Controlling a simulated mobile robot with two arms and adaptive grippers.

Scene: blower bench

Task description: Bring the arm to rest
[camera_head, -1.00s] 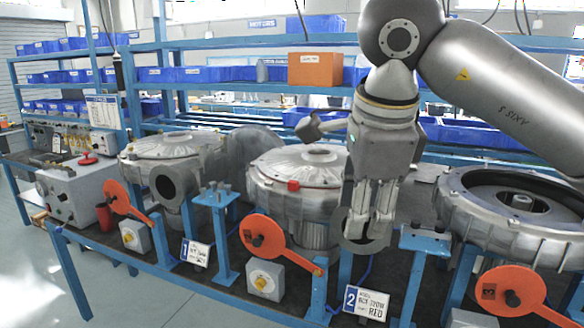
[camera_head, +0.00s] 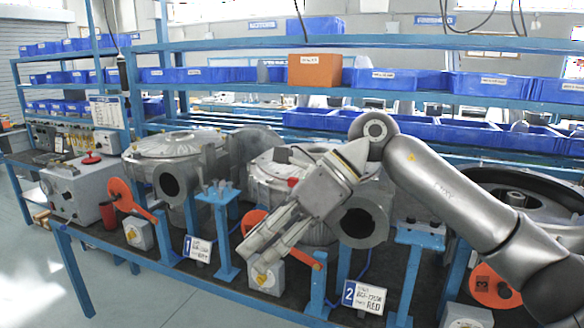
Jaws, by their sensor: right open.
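My right arm comes in from the right, and its gripper (camera_head: 258,262) points down and to the left. It hangs in front of the middle blower (camera_head: 265,170), over the orange lever (camera_head: 252,218) and the grey switch box (camera_head: 268,285) there. The gripper is open, with no object visible between its fingers. It hides part of the lever and the blower. I cannot tell whether it touches the switch box. My left gripper is not in view.
A left blower (camera_head: 168,145) and a right open housing (camera_head: 556,205) stand on the bench. Blue posts (camera_head: 222,232) and number signs (camera_head: 364,297) line the front edge. An orange bin (camera_head: 315,70) and blue bins (camera_head: 388,78) sit on shelves behind. Floor shows at lower left.

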